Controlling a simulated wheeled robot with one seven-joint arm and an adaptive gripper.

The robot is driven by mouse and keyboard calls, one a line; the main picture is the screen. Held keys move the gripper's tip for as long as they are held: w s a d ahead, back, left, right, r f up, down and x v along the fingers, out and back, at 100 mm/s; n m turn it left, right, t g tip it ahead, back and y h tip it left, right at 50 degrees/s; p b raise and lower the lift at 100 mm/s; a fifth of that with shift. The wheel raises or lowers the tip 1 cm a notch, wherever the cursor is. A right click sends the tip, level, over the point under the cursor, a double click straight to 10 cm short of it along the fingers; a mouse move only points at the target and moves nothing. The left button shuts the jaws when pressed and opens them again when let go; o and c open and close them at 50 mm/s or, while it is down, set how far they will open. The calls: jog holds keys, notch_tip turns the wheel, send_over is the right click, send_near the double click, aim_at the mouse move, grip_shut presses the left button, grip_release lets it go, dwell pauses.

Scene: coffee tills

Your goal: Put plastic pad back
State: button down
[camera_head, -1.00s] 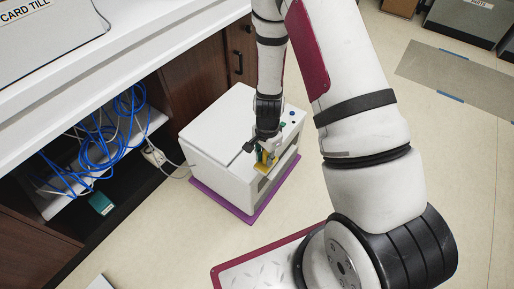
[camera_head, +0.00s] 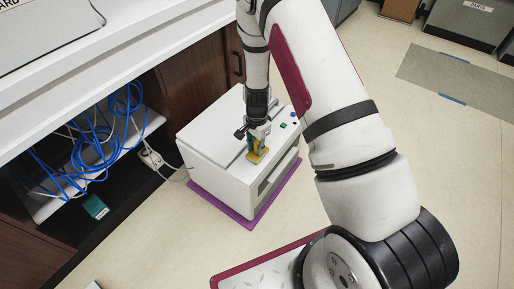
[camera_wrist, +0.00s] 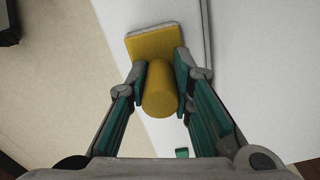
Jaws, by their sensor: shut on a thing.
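My gripper (camera_head: 257,146) is above the top of a white box-shaped machine (camera_head: 215,128). It is shut on a yellow piece (camera_head: 258,157), which I take to be the plastic pad. In the wrist view the yellow piece (camera_wrist: 152,45) is a flat plate with a round stub, and the green-lined fingers (camera_wrist: 160,88) hold the stub from both sides. The plate is over or against the white top; I cannot tell whether it touches.
The white machine stands on a purple mat (camera_head: 233,215) on the floor. The machine has small coloured buttons (camera_head: 293,114) at its far right corner. To the left is an open cabinet with blue cables (camera_head: 75,140) and a white counter above.

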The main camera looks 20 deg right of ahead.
aim_at(257, 142)
jog(key=c, duration=1.4)
grip_release()
jog(key=shift+f, duration=0.1)
notch_tip(257, 142, up, 13)
jog(key=p, duration=0.4)
jog(key=shift+f, duration=0.2)
